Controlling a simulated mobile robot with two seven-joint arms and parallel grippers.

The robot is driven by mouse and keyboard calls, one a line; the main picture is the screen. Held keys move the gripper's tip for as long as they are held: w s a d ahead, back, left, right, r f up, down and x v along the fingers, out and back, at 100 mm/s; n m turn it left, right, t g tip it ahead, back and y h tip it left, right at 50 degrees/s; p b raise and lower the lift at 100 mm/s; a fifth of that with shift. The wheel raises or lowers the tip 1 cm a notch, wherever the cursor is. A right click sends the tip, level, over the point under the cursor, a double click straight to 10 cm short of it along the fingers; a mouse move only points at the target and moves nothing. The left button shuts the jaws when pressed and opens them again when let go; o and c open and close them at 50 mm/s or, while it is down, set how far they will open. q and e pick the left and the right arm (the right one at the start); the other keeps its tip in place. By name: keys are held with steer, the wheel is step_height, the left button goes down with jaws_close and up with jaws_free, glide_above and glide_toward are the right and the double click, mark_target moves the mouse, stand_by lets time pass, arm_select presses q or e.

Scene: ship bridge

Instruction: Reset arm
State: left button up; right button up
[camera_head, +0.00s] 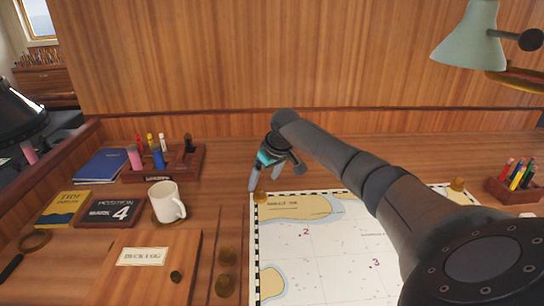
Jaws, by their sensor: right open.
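My right arm comes in from the lower right and reaches across the chart (330,245). My right gripper (273,178) is open and empty, with its fingers pointing down near the chart's upper left corner. One finger is close to a small brass weight (260,196) at that corner; I cannot tell whether they touch. No left gripper can be made out.
Left of the chart are a white mug (166,203), a deck log (148,275), a position plaque (110,213), books and a marker rack (188,164). A pencil holder (512,190) stands right, below a green lamp (470,40). A dark shape (14,112) fills the left edge.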

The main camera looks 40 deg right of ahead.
steer(key=v, duration=0.9)
steer(key=shift+p, duration=0.4)
steer(key=shift+f, duration=0.1)
